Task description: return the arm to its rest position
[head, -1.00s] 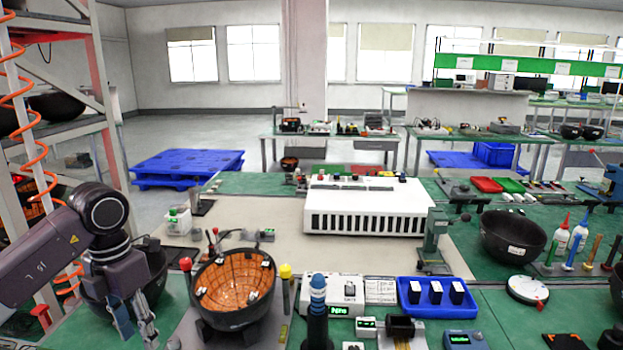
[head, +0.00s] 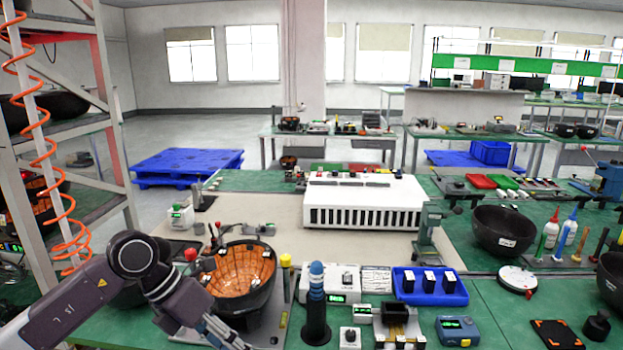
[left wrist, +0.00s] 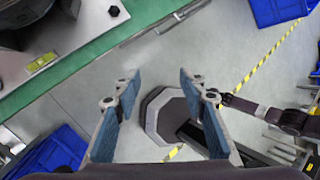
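My left arm comes in from the lower left in the head view. Its gripper (head: 222,338) hangs low at the front edge of the bench, just below the black bowl with the orange inside (head: 240,283). In the left wrist view the two blue-padded fingers (left wrist: 157,95) stand apart with nothing between them. Beyond them lie the grey floor and a dark octagonal base. My right gripper does not show in the head view.
The green bench (head: 500,285) holds a blue tray (head: 408,295) with black blocks, a white slotted unit (head: 340,212) and a dark bowl (head: 503,232). A dark stand with a blue top (head: 316,305) rises near the front. A metal rack (head: 95,140) stands at left.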

